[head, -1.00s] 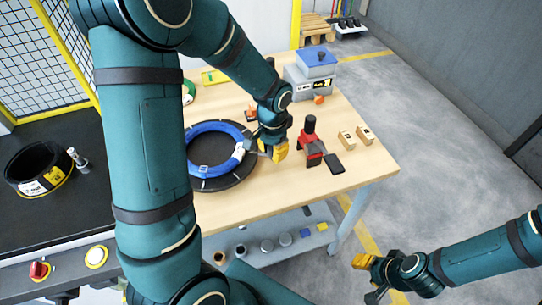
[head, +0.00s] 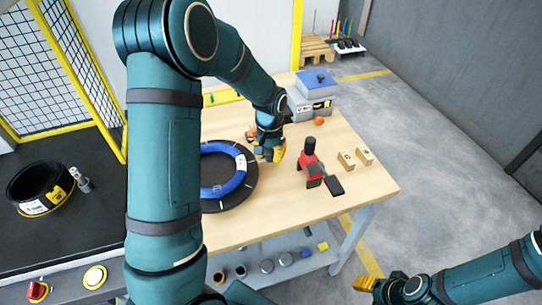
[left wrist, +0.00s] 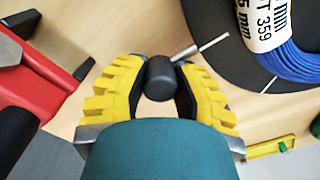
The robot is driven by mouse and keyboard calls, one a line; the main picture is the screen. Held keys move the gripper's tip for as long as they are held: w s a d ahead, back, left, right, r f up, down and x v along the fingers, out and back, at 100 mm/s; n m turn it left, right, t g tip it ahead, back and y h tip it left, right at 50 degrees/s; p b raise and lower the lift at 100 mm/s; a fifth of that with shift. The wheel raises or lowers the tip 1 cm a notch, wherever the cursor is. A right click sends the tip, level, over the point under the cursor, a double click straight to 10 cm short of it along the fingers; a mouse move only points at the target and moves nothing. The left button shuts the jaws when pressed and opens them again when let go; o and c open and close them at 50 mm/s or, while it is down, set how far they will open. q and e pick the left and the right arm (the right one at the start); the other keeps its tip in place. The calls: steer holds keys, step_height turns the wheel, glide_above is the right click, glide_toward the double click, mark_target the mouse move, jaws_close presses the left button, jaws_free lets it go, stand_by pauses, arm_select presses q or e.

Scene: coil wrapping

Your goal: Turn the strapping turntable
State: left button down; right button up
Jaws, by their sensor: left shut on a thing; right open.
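The strapping turntable, a black disc (head: 248,190), lies on the wooden table with a blue coil (head: 236,181) on it. My left arm hides their left part. My left gripper (head: 269,153) is at the disc's far right edge. In the left wrist view its yellow fingers are shut on a black knob (left wrist: 160,76) at the end of a thin metal rod (left wrist: 203,46), which points toward the disc (left wrist: 220,50). The coil (left wrist: 290,66) carries a white label there. My right gripper (head: 369,284) is open and empty, off the table's front right.
A red tool with a black handle (head: 310,165) stands right of the turntable. A black ring-shaped coil (head: 40,188) lies on the dark surface at left.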

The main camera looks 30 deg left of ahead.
arm_select(q)
steer(key=shift+w+a, duration=0.1)
steer(key=shift+a, duration=0.05)
stand_by(0.4)
steer(key=c, duration=0.7)
jaws_free()
steer(key=shift+w, duration=0.1)
step_height(320, 180, up, 12)
